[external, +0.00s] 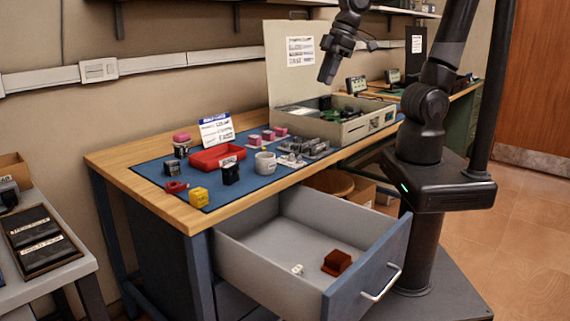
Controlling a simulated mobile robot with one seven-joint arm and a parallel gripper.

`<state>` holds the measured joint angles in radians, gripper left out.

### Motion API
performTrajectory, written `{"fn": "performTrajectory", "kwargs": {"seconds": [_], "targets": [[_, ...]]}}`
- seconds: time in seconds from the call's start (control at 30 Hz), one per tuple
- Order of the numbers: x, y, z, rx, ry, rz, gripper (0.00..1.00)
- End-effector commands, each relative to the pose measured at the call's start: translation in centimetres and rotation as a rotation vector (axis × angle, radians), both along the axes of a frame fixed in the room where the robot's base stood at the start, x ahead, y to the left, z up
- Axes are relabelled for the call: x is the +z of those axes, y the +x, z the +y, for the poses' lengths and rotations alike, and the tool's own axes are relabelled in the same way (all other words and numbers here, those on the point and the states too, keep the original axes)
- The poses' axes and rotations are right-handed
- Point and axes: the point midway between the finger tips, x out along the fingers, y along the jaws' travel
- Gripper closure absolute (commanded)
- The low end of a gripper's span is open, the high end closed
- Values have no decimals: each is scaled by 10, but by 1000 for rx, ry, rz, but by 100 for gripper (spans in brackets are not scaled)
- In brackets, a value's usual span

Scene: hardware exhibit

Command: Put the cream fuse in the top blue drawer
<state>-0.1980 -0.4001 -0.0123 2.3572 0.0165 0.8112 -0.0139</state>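The top blue drawer (384,252) of the workbench is pulled open. Inside it lie a small cream-white piece (297,269), which may be the cream fuse but is too small to tell, and a red-brown block (337,262) to its right. Both rest on the drawer floor, apart from each other. My gripper (327,78) hangs high above the bench, in front of the beige panel and well away from the drawer. It points down and nothing shows in it. Its fingers are too small and dark to tell open from shut.
On the bench's blue mat (150,171) stand a red tray (217,156), a white cup (265,163), a yellow block (198,197), a black block (230,173) and several pink and grey parts. An open beige equipment case (362,128) stands behind. A side table (60,272) is at left.

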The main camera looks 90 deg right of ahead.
Motion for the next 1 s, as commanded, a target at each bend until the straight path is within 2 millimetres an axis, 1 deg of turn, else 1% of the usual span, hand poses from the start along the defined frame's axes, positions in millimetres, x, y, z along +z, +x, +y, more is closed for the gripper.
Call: {"fn": "performTrajectory", "kwargs": {"seconds": [0.03, 0.2, 0.3, 0.4, 0.53, 0.87, 1.0], "targets": [[8, -12, -12, -31, 3, -23, 61], [20, -51, -43, -117, 2, -75, 61], [23, -69, -54, -155, -1, -98, 61], [24, -80, -60, -181, -2, -112, 61], [24, -87, -64, -195, -4, -119, 61], [24, -87, -64, -195, -4, -119, 61], [24, -87, -64, -195, -4, -119, 51]]}}
